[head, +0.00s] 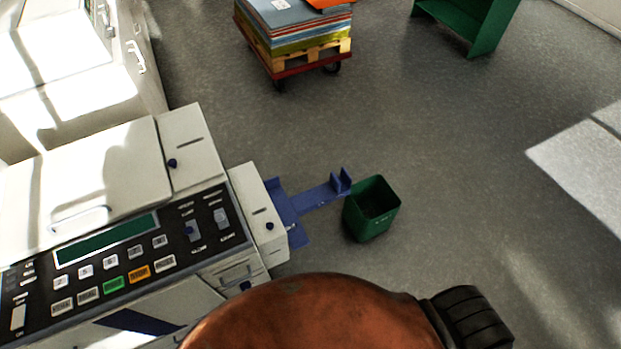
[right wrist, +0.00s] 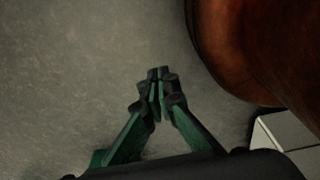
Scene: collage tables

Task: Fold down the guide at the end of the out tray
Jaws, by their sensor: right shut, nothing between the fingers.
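The blue out tray (head: 312,199) sticks out from the right side of the white copier (head: 258,208). At its far right end the blue guide (head: 341,182) stands up as a pair of small upright plates. In the right wrist view my right gripper (right wrist: 157,82) has its green fingers together, with nothing between them, above bare grey floor. The tray and guide do not show in that view. Neither gripper shows in the head view, where a copper-coloured rounded part of mine covers the bottom middle.
A green bin (head: 371,208) stands on the floor just right of the tray's end. A cart with stacked paper (head: 296,30) is at the back, and a green shelf (head: 468,24) is at the back right. The floor right of the bin is clear.

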